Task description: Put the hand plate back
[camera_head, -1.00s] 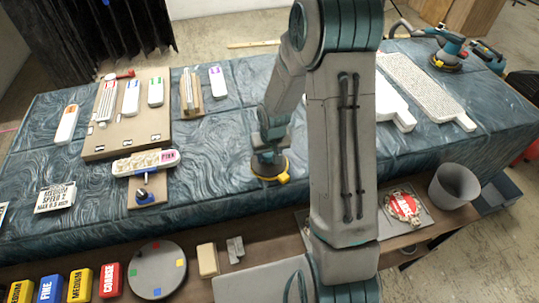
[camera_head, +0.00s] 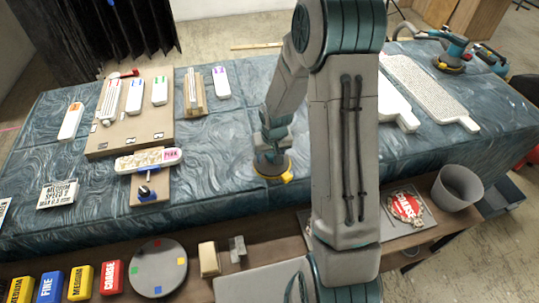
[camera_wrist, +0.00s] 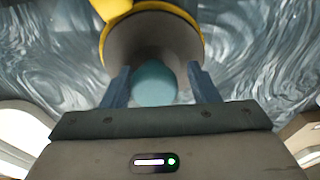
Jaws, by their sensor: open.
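A round grey piece with a yellow rim (camera_wrist: 190,24) and a teal knob-like middle (camera_wrist: 155,82) lies on the cloth, probably the hand plate. In the head view its dark body and yellow edge (camera_head: 287,177) show below my arm's end. My gripper (camera_wrist: 158,72) is open, with its two blue fingers on either side of the teal middle. I cannot tell whether they touch it. In the head view my gripper (camera_head: 270,153) is right above the piece and partly hides it.
A board with labelled long pieces (camera_head: 130,132) and a stand with a pink-tagged piece (camera_head: 148,160) are left. White slabs (camera_head: 425,85) and a teal sander (camera_head: 452,52) are right. Coloured blocks (camera_head: 80,283), a round disc (camera_head: 158,268) and a grey bucket (camera_head: 457,187) are on the front shelf.

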